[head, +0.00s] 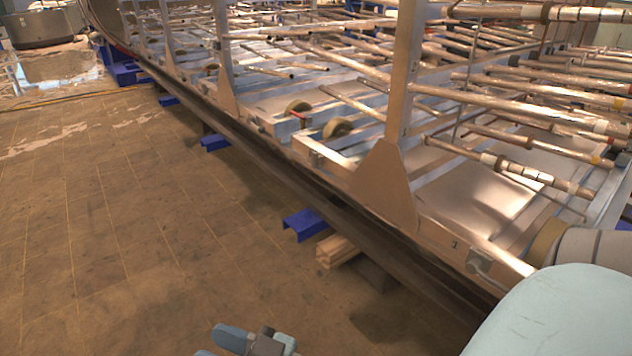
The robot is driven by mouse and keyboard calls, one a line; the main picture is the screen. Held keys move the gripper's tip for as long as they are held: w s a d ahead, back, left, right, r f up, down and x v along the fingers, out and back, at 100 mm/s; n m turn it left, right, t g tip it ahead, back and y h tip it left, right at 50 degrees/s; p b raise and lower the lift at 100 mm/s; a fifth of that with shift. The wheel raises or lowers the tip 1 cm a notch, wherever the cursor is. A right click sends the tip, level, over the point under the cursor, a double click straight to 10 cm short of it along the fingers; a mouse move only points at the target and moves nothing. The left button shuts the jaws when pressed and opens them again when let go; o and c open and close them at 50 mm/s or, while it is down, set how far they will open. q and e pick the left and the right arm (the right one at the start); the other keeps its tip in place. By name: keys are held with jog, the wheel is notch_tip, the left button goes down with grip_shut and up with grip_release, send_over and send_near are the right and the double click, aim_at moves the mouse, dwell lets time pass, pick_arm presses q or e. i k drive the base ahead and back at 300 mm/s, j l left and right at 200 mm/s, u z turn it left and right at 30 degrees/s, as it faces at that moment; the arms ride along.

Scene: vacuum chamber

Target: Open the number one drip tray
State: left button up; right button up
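The number one drip tray (450,229) lies low in the metal rack at the right of the head view. A small dark mark like a "1" shows on its front edge, and a small metal handle or latch (482,264) sits right of the mark. It appears pushed in. Part of my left gripper (255,341) shows at the bottom edge, over the floor, well left of the tray and apart from it; its fingers are not clear. My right arm covers the lower right corner near the tray's right end, and its gripper is out of view.
Rows of metal pipes (505,168) hang above the trays. An upright post with a wide foot (383,189) stands left of the handle. Blue supports (303,224) and wooden blocks (337,250) stick out under the dark rail. The tiled floor (110,240) at left is clear.

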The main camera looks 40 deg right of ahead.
aim_at(480, 199)
jog(key=i+j+z, duration=0.1)
jog(key=i+z, duration=0.2)
jog(key=i+j+z, duration=0.25)
jog(key=i, duration=0.3)
jog(key=i+j+z, duration=0.45)
jog(key=z, duration=0.25)
jog(key=i+j+z, duration=0.25)
jog(key=z, duration=0.15)
jog(key=i+j+z, duration=0.25)
jog(key=z, duration=0.15)
jog(key=i+j+z, duration=0.75)
jog(key=j, duration=0.2)
jog(key=k+l, duration=0.05)
jog(key=k, duration=0.05)
